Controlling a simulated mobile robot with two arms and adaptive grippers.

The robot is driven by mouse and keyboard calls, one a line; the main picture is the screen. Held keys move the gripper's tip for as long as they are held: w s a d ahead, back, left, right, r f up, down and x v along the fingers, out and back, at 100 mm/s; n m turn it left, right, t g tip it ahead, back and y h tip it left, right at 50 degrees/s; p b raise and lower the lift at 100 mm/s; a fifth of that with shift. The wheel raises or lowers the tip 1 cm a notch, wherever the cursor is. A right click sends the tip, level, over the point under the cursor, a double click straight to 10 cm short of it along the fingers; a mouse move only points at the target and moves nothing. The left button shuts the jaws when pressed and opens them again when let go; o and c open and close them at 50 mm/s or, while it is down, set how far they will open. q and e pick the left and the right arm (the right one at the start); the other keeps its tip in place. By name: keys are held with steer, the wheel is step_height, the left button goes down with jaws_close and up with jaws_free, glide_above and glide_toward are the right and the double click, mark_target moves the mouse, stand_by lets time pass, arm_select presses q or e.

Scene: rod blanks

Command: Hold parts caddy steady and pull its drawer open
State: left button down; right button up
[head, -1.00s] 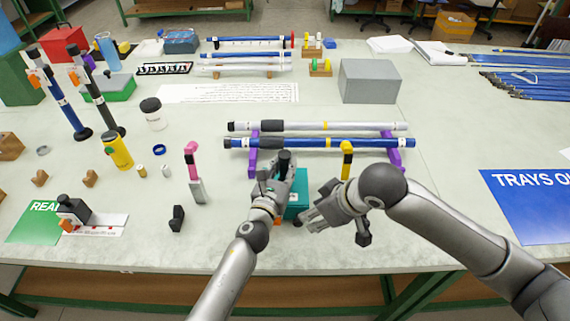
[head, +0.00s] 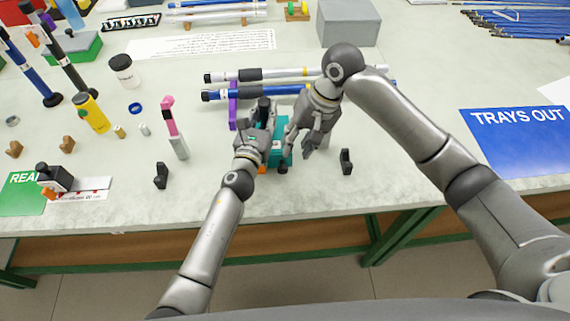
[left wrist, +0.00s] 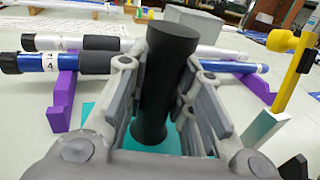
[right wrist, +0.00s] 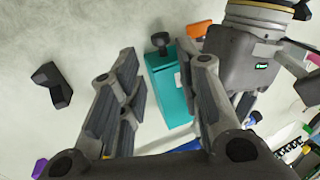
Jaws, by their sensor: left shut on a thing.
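The teal parts caddy (head: 285,147) stands near the table's front edge, with a black post handle (left wrist: 165,80) rising from its top. My left gripper (head: 262,118) is shut around this post; the left wrist view shows the post between its fingers. A dark round drawer knob (right wrist: 160,40) sticks out of the caddy's front. My right gripper (head: 299,143) is open and empty, pointing down just right of the caddy. In the right wrist view the caddy (right wrist: 172,92) and knob lie between and beyond its fingers. The drawer looks closed.
Blue and silver rods (head: 255,93) lie on purple stands behind the caddy. A pink-topped tool (head: 172,130) stands to the left. Small black blocks stand left (head: 160,175) and right (head: 346,161) of the caddy. Bare table lies right, up to the blue sign (head: 515,145).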

mark_target(284, 167)
steer(key=x, duration=1)
steer(key=shift+r, duration=0.1)
jaws_close()
